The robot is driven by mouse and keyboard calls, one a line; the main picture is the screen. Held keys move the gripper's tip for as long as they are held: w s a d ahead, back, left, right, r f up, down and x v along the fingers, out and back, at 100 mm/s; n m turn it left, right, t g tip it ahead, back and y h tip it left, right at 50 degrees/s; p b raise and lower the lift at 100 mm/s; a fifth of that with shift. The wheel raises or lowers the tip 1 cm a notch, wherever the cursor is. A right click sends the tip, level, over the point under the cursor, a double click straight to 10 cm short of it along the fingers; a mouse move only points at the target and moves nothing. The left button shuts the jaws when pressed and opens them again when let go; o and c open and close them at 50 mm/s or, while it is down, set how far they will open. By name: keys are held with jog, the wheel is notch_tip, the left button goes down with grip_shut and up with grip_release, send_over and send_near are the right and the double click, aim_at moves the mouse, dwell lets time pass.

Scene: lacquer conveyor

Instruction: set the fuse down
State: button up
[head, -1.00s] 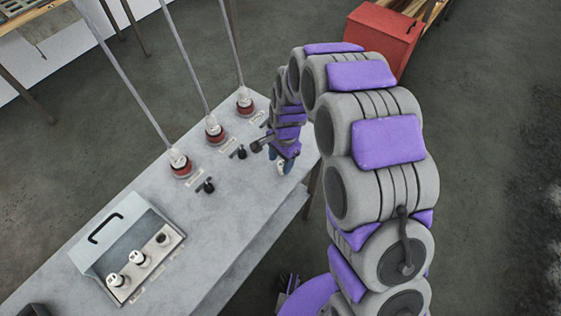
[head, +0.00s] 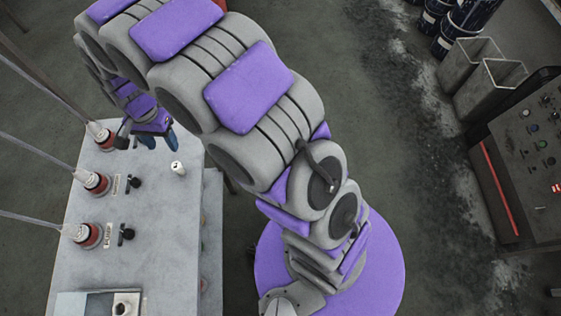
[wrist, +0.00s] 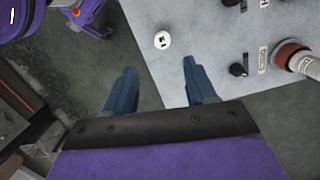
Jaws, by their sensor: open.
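The fuse (head: 178,168) is a small white cylinder standing upright on the grey table (head: 152,236), near its right edge. In the wrist view the fuse (wrist: 162,40) shows its round white top with a dark mark, beyond and between the fingertips. My gripper (head: 160,143) is beside the fuse, up and to its left in the head view. In the wrist view my gripper (wrist: 158,75) has its two blue fingers apart with nothing between them. No contact with the fuse shows.
Several red-based fittings with pale rods, among them one (head: 97,183), line the table's left side, with black knobs (head: 135,183) beside them. A case holding another white cylinder (head: 126,303) is at the bottom. A control panel (head: 530,150) stands far right. The table around the fuse is mostly bare.

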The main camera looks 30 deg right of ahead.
jog(key=s+d+r+n, duration=0.2)
jog(key=s+d+r, duration=0.5)
jog(key=d, duration=0.4)
jog(key=s+d+r+n, duration=0.2)
jog(key=s+d+r, duration=0.1)
jog(key=s+d, duration=0.4)
jog(key=s+d+r+n, duration=0.2)
jog(key=s+d, duration=0.5)
jog(key=s, duration=0.7)
jog(key=shift+r+g+h, duration=0.3)
jog(key=shift+r, duration=0.15)
